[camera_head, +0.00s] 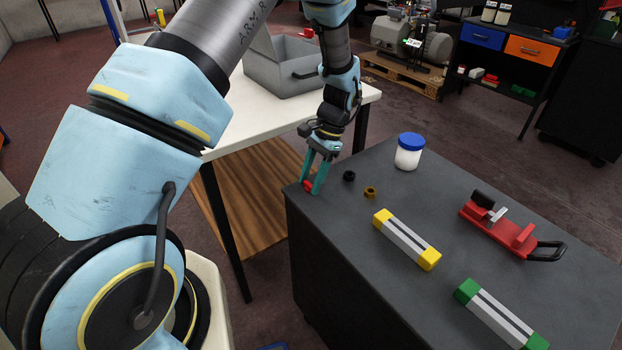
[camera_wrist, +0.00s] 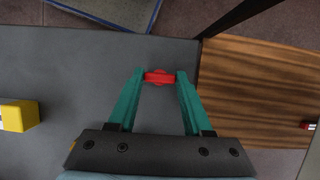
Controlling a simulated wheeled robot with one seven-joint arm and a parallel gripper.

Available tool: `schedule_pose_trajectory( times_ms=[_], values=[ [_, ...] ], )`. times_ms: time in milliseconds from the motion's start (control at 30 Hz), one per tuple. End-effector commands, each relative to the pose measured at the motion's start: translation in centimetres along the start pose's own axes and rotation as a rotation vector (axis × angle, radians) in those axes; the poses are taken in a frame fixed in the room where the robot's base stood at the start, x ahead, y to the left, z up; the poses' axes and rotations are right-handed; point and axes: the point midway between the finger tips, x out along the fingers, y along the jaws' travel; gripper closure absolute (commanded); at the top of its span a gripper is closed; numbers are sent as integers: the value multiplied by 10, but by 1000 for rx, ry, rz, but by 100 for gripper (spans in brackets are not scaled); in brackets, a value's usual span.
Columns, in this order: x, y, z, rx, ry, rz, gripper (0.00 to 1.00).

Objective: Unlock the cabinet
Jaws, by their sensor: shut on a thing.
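My gripper (camera_head: 313,185) points down at the left corner of the dark grey cabinet (camera_head: 345,225). Its teal fingers are shut on a small red piece (camera_head: 308,187), with one fingertip on each side of it. In the wrist view, the red piece (camera_wrist: 160,77) has a rounded middle and sits between the fingertips (camera_wrist: 161,78), over the grey top near its edge. I cannot tell whether it touches the top or is held just above it. No keyhole or lock can be made out on the cabinet.
On the cabinet top are a black ring (camera_head: 348,176), a brass ring (camera_head: 370,192), a blue-lidded jar (camera_head: 408,156), a yellow-ended block (camera_head: 406,238), a green-ended block (camera_head: 498,312) and a red vise (camera_head: 490,228). A white table (camera_head: 240,115) with a grey toolbox (camera_head: 283,72) stands behind.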

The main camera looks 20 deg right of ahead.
Motion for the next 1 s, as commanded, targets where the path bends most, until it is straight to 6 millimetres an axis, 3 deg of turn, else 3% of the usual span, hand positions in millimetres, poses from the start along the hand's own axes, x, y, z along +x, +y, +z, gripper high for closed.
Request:
schedule_pose_trajectory(
  times_ms=[67,100,333,667,767,1000],
  values=[
    [0,0,0,-2,1,0,100],
    [0,0,0,-2,1,0,48],
    [0,0,0,-1,0,0,22],
    [-3,0,0,0,1,-1,20],
    [-13,0,-1,0,3,-2,20],
    [-60,-1,-2,-1,6,-3,20]
  ],
)
